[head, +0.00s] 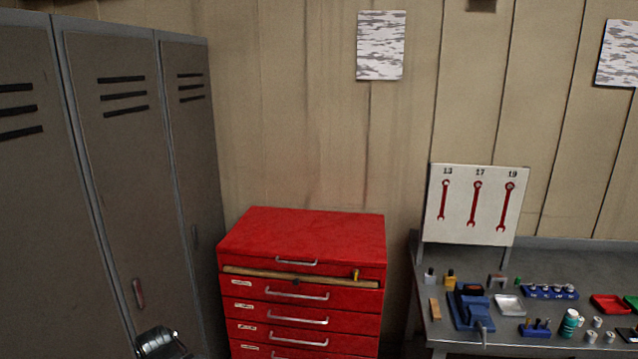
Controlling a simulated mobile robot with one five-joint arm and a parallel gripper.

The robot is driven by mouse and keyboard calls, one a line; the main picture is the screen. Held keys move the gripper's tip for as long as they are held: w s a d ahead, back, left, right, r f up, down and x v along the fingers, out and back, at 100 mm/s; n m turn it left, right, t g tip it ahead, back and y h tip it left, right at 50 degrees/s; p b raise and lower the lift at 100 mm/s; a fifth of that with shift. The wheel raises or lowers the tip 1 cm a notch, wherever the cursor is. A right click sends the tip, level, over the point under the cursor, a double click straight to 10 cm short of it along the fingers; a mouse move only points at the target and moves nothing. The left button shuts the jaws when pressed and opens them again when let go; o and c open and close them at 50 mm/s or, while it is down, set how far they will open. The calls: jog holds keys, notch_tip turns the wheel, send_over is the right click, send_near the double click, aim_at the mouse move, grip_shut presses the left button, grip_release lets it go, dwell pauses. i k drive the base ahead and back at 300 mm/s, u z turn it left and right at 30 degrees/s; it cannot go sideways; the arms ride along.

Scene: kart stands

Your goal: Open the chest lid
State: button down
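The red tool chest (306,308) stands against the wall in the middle of the head view. Its lid (302,232) is down and looks shut, with a silver handle (296,262) on its front edge. A tan strip (300,279) runs across the front just below the lid, and a small yellow piece (355,274) sits at its right end. My gripper (162,343) shows as a dark shape at the bottom left edge, left of the chest and apart from it. Its fingers cannot be made out.
Grey lockers (125,170) stand close on the left. A workbench (436,338) on the right carries a blue vise (472,306), bottles and small trays. A white wrench board (476,205) stands at its back.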

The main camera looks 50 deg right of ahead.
aim_at(316, 237)
jog(key=z, duration=0.1)
jog(key=i, duration=0.9)
jog(key=u, duration=0.05)
